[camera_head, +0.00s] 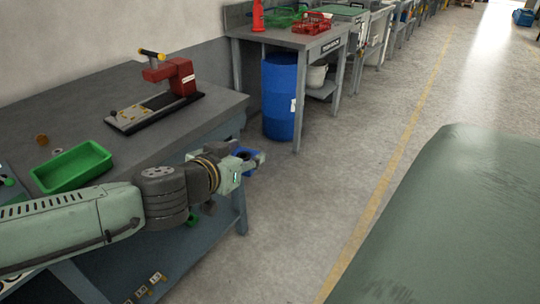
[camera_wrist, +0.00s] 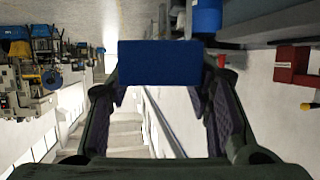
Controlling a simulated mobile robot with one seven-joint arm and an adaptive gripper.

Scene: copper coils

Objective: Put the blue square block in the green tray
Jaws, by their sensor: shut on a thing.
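The blue square block (camera_wrist: 159,62) is held between the two fingertips of my gripper (camera_wrist: 162,78) in the wrist view. In the head view, the block (camera_head: 247,153) shows as a small blue patch at my gripper (camera_head: 254,160), partly hidden by the fingers. My gripper is shut on it and is held out past the right edge of the workbench. The green tray (camera_head: 88,174) rests on the workbench to the left, behind my forearm, and looks empty.
A red and black press tool (camera_head: 172,83) stands on the grey workbench (camera_head: 70,106). A small orange-brown part (camera_head: 42,139) and a pale ring (camera_head: 57,151) lie near the tray. A blue barrel (camera_head: 281,96) stands on the floor beyond. Bare bench lies between tray and press.

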